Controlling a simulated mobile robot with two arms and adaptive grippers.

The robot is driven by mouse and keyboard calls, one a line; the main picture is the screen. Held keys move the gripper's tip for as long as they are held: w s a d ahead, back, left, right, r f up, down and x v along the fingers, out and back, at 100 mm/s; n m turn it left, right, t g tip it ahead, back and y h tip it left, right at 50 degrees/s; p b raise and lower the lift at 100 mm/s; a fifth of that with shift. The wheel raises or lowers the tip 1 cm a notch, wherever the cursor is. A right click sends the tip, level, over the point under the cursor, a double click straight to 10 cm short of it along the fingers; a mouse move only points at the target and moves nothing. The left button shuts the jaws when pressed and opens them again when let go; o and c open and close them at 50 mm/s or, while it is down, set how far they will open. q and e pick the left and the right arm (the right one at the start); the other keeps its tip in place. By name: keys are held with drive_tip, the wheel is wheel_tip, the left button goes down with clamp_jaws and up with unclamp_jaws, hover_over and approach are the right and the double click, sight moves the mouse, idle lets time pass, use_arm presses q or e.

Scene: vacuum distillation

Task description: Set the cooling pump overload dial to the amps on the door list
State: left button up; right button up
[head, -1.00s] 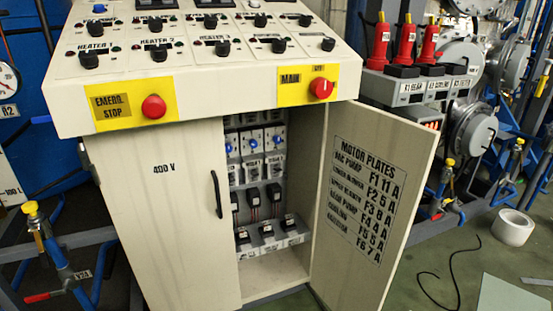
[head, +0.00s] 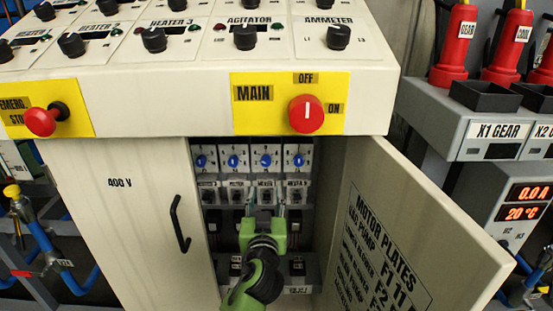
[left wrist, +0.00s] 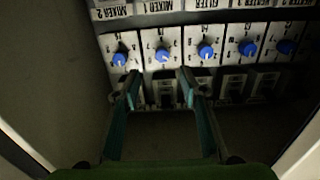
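The open cabinet holds a row of blue overload dials (head: 233,160); several also show in the left wrist view (left wrist: 205,52). Which one is the cooling pump's cannot be read. The motor plates list (head: 385,260) is on the inside of the open door, seen at a slant with its lower lines cut off. My left gripper (head: 265,211) is inside the cabinet, below the dials. In the left wrist view its two fingers (left wrist: 160,82) are apart with nothing between them, their tips just below two dials. My right gripper is not in view.
The open door (head: 440,215) stands close on the right of my left arm. The closed left door has a black handle (head: 180,224). A grey connector rack (head: 470,118) stands at right.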

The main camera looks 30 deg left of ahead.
use_arm(q)
approach(266, 164)
drive_tip(key=x, duration=0.8)
drive_tip(key=shift+w+a, duration=0.15)
drive_tip(key=shift+w, duration=0.1)
drive_tip(key=shift+w+a, duration=0.2)
drive_tip(key=shift+w, duration=0.15)
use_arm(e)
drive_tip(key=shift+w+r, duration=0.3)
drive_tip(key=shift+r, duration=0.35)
use_arm(q)
drive_tip(key=c, duration=1.1)
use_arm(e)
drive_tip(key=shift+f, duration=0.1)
